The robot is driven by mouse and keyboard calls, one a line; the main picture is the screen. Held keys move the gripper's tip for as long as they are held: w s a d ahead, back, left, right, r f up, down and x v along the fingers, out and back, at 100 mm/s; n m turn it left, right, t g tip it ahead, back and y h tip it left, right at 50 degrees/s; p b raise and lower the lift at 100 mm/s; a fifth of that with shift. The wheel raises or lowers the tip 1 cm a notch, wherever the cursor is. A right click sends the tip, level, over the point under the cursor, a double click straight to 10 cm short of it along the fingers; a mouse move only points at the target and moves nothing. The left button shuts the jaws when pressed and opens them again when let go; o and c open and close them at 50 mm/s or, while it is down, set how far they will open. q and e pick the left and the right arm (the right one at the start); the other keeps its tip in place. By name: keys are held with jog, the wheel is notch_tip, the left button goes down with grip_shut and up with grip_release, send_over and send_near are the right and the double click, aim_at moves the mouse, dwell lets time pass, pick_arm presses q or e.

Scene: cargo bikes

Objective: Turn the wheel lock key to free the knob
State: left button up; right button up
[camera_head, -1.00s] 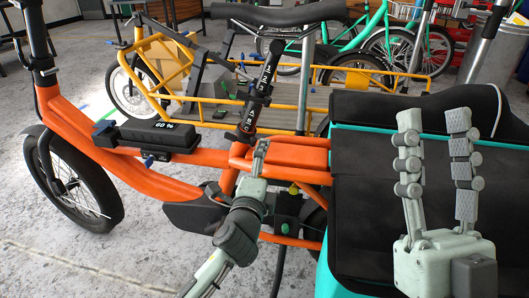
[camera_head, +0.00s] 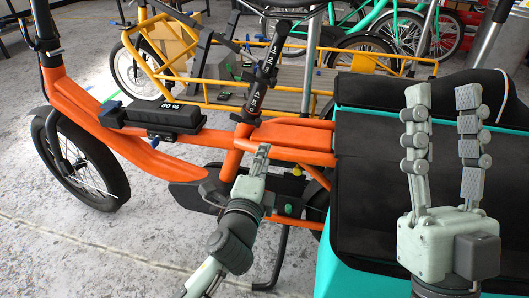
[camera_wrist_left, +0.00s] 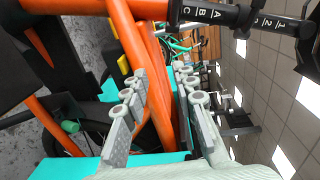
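The orange cargo bike (camera_head: 75,95) stands across the head view. A green round knob (camera_head: 287,209) sits on a dark part low behind its seat tube; a green knob also shows in the left wrist view (camera_wrist_left: 70,127). I cannot make out a wheel lock key for certain. My left gripper (camera_head: 258,158) is just in front of the orange frame below the seat tube, above and left of the knob. In the left wrist view its fingers (camera_wrist_left: 160,75) are apart, with orange frame visible between them. My right gripper (camera_head: 443,95) is open and empty, over the black cargo cover.
The black cover (camera_head: 370,110) with teal edges fills the right side. A battery box (camera_head: 162,116) sits on the orange frame. A yellow cargo bike (camera_head: 215,100) and teal bikes (camera_head: 400,25) stand behind. Grey floor is clear at the lower left.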

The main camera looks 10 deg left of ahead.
pick_arm(q)
jog(key=s, duration=0.3)
jog(key=shift+s, duration=0.15)
dwell(0.3)
dwell(0.3)
jog(key=shift+f, duration=0.1)
